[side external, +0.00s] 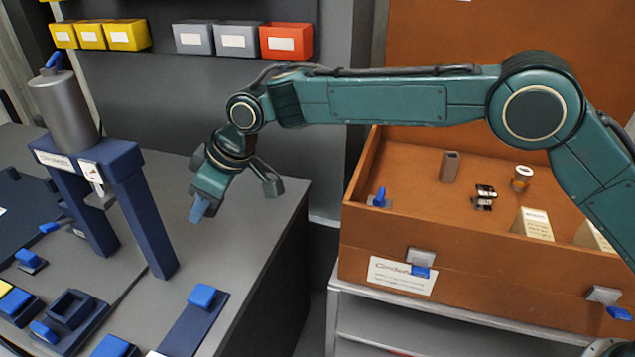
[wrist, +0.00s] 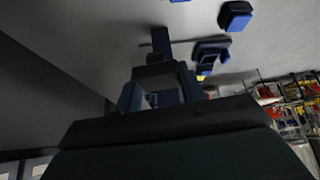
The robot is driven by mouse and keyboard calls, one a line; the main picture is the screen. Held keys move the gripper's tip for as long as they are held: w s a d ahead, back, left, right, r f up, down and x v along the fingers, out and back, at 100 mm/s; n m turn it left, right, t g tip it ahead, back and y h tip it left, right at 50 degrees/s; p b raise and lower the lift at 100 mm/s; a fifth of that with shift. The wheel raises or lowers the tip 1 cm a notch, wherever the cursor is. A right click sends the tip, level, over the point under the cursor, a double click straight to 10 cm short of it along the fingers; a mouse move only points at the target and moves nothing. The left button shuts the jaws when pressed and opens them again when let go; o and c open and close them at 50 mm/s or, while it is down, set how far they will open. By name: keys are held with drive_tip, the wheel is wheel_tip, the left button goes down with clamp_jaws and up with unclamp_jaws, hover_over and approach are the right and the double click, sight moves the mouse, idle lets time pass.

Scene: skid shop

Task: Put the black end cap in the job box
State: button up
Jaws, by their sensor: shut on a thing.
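My gripper (side external: 201,207) hangs above the grey bench at the left, pointing down, with blue fingertips. In the wrist view my gripper (wrist: 160,92) is shut, and a dark squarish piece (wrist: 160,76) shows between its fingers. It looks like the black end cap, though its outline is dim and mostly hidden by the fingers in the side view. The job box (side external: 367,230) is the open orange-brown box at the right, with its lid up behind. My gripper is well to the left of it and outside it.
A blue stand (side external: 135,185) with a grey cylinder is left of my gripper. Blue-topped fixtures (side external: 190,325) lie along the bench (side external: 262,235). The job box holds a brown block (side external: 450,166), a small jar (side external: 521,178) and a dark metallic piece (side external: 484,197). A gap separates bench and box.

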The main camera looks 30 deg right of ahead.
drive_tip(key=w+d, duration=0.4)
drive_tip(key=d, duration=0.7)
drive_tip(key=w+d, duration=0.4)
drive_tip(key=d, duration=0.7)
drive_tip(key=m, duration=0.2)
hover_over(388, 194)
drive_tip(key=s+a, duration=0.3)
drive_tip(key=s, duration=0.1)
drive_tip(key=shift+t, duration=0.4)
drive_tip(key=f, duration=1.6)
drive_tip(key=shift+w+a+f, duration=0.25)
drive_tip(key=shift+f, duration=0.1)
drive_tip(key=shift+f, duration=2.05)
drive_tip(key=shift+f, duration=0.15)
drive_tip(key=o, duration=0.9)
drive_tip(key=shift+o, duration=0.2)
